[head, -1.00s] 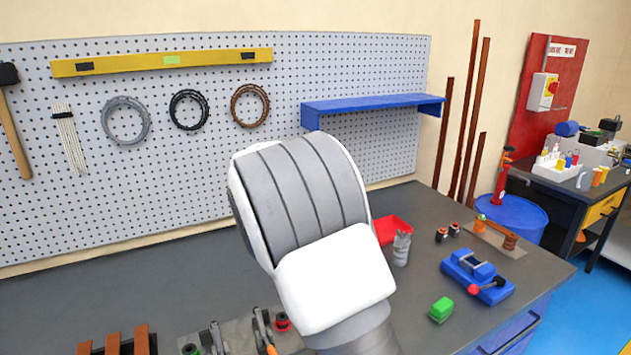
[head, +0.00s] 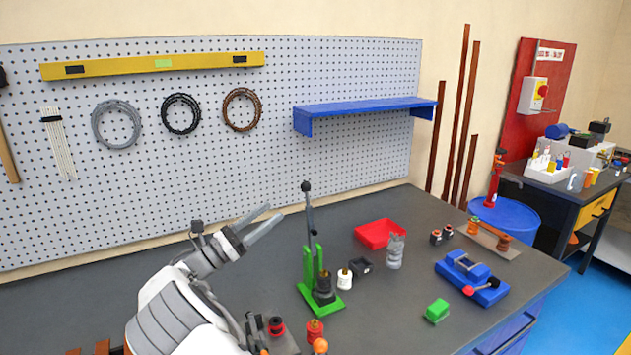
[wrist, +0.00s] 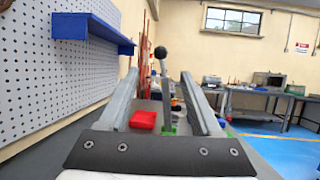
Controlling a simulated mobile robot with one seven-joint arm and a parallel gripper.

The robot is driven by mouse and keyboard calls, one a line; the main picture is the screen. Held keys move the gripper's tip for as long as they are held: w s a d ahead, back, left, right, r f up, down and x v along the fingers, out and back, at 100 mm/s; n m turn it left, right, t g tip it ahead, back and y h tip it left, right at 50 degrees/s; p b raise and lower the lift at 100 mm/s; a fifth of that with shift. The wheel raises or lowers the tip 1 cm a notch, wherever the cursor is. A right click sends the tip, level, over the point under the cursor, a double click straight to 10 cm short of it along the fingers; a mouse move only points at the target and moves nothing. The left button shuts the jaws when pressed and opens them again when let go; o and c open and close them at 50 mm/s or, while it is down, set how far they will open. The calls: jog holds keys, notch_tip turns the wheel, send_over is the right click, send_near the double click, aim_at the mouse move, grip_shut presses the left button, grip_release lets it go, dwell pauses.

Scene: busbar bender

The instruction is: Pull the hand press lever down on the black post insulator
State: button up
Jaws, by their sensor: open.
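The hand press (head: 312,265) stands on the bench with a green base and frame. Its lever (head: 308,215) points almost straight up and ends in a black ball knob. A black post insulator (head: 323,288) stands upright on the press base, below the frame. The insulator cannot be made out in the wrist view.
A white insulator (head: 345,279) and a small black box (head: 361,267) stand just right of the press. A red tray (head: 379,233), a grey cylinder (head: 395,251) and a blue bender (head: 473,278) lie farther right. A blue shelf (head: 365,111) juts from the pegboard behind.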

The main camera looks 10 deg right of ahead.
jog(key=x, duration=1.5)
jog(key=shift+s+d, duration=0.1)
jog(key=shift+d, duration=0.05)
jog(key=shift+c, duration=0.2)
grip_shut()
jog(key=shift+f, duration=0.1)
dwell(0.4)
